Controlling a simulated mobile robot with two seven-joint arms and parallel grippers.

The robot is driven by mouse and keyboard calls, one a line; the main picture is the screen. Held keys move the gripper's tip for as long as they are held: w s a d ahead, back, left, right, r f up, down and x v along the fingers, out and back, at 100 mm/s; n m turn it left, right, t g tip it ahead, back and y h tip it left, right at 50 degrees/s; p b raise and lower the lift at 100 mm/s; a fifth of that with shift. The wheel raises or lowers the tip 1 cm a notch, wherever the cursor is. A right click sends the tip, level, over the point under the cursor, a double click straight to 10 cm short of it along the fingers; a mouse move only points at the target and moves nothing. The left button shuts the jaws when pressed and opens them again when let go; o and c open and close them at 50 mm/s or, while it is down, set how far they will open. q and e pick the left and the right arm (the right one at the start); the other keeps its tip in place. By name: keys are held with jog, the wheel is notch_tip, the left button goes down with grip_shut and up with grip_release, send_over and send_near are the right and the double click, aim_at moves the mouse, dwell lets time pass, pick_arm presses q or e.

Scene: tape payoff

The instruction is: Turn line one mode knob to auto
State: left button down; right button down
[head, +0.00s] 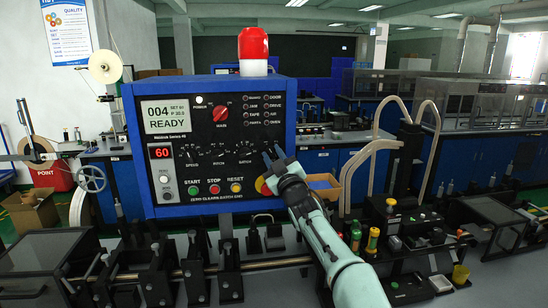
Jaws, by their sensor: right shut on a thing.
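The line one control panel (172,89) is a blue-framed box with a dark face, standing upright at centre left. Its display reads 004 READY. My right gripper (272,154) reaches in from the lower right to the right side of the panel face. Its fingers are shut at the right end of the row of small knobs (218,153). The mode knob appears to be between the fingers, but they hide it, so its pointer and setting cannot be read. My left gripper is not in view.
A red main switch (220,113) sits above the knobs, and start, stop and reset buttons (214,188) below. A red beacon (253,50) tops the panel. A dark machine rail (170,272) runs in front. Small parts and tools (373,240) stand at the right.

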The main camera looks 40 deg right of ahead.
jog(key=c, duration=1.2)
grip_release()
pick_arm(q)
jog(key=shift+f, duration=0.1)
pick_arm(e)
jog(key=shift+o, duration=0.2)
